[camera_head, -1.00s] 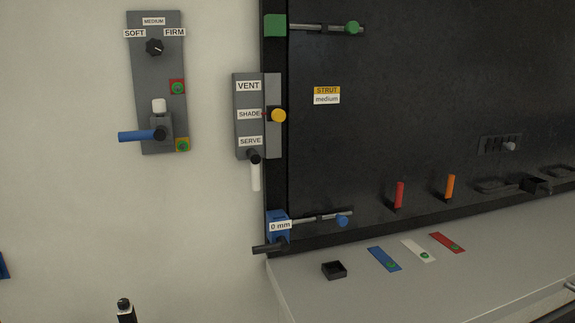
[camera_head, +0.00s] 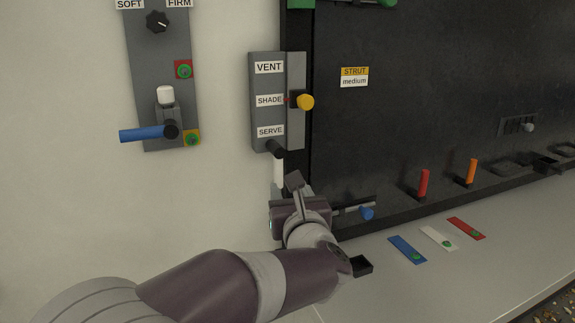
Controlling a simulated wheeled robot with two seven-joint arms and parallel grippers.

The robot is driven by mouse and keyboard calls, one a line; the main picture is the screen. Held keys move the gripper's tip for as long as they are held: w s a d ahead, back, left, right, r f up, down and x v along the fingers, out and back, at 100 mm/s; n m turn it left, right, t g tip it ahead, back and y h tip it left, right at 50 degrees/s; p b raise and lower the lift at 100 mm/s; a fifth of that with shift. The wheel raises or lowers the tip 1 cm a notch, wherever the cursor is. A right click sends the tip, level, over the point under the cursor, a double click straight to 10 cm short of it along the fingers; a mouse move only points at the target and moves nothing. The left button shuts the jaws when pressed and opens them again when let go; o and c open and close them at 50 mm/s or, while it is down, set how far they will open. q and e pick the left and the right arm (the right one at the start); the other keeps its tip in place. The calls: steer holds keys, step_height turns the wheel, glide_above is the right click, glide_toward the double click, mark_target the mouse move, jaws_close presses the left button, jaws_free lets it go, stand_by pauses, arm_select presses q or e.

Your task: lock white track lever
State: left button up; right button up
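The white track lever (camera_head: 278,172) hangs down from a black pivot under the grey track box (camera_head: 258,92), labelled VENT, SHADE and SERVE. A yellow knob (camera_head: 305,102) sits on the box's right side at the SHADE label. My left gripper (camera_head: 294,187) is at the lever's lower end, in front of or beside it, and hides its tip. I cannot tell whether it touches the lever. My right gripper is not in view.
A grey panel (camera_head: 148,66) with a blue handle (camera_head: 143,133) and a white knob is at left. A rod with a blue knob (camera_head: 367,213) lies just right of my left gripper.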

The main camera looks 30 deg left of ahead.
mark_target(279, 169)
arm_select(q)
steer(key=p+x, duration=0.5)
steer(key=x, duration=0.7)
steer(key=shift+s+a+p, duration=0.1)
steer(key=shift+a+p, duration=0.05)
steer(key=shift+p, duration=0.2)
steer(key=shift+a+f, duration=0.1)
steer(key=shift+a, duration=0.05)
jaws_close()
